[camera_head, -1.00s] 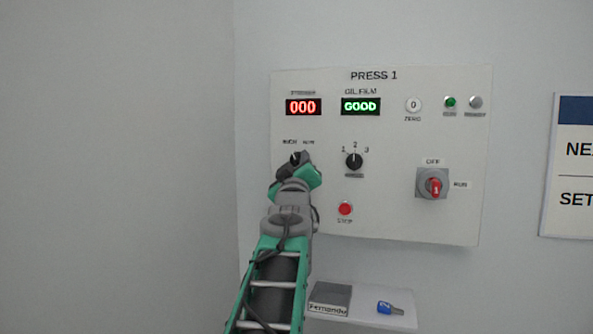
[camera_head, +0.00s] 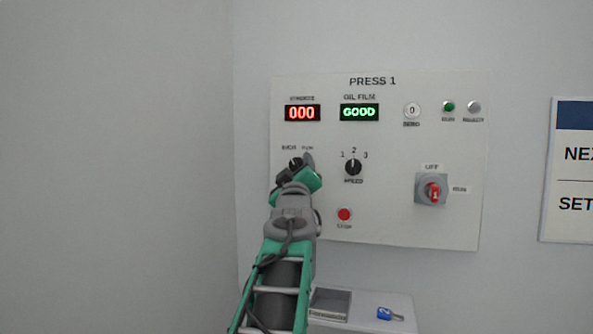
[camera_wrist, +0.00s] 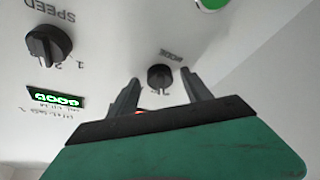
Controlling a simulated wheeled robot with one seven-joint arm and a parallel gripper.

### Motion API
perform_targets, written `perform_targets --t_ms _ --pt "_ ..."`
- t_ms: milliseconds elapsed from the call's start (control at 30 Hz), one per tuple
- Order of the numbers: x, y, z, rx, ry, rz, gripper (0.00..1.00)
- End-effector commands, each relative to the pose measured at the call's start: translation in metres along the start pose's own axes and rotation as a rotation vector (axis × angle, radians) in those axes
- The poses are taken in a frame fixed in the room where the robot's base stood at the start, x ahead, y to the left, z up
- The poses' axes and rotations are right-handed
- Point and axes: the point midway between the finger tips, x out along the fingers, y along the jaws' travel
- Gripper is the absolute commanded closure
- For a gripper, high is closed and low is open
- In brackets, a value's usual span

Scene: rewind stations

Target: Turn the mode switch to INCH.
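The mode switch (camera_head: 295,163) is a small black knob at the panel's lower left, below the INCH and RUN labels. My gripper covers part of it in the head view, and I cannot clearly read its pointer. In the wrist view the mode knob (camera_wrist: 160,77) shows between and beyond the two fingertips, beside its MODE label. My gripper (camera_wrist: 159,84) is open, with one grey finger on each side of the knob and a visible gap to each. It also shows at the knob in the head view (camera_head: 300,164).
The PRESS 1 panel (camera_head: 400,220) also carries a speed knob (camera_head: 353,167), a red stop button (camera_head: 344,214) and a red OFF/RUN rotary switch (camera_head: 432,191). A small shelf (camera_head: 365,304) below holds a grey block (camera_head: 330,303) and a blue padlock (camera_head: 388,314).

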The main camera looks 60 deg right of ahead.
Motion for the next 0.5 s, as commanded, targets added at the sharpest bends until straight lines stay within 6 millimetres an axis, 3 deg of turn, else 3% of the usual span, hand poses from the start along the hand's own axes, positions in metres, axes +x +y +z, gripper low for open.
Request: perform_targets --t_ms 267,500 --pt "-0.008 0.0 0.0 0.0 0.002 0.001 0.43" --pt "-0.056 -0.001 0.001 0.0 0.003 0.003 0.43"
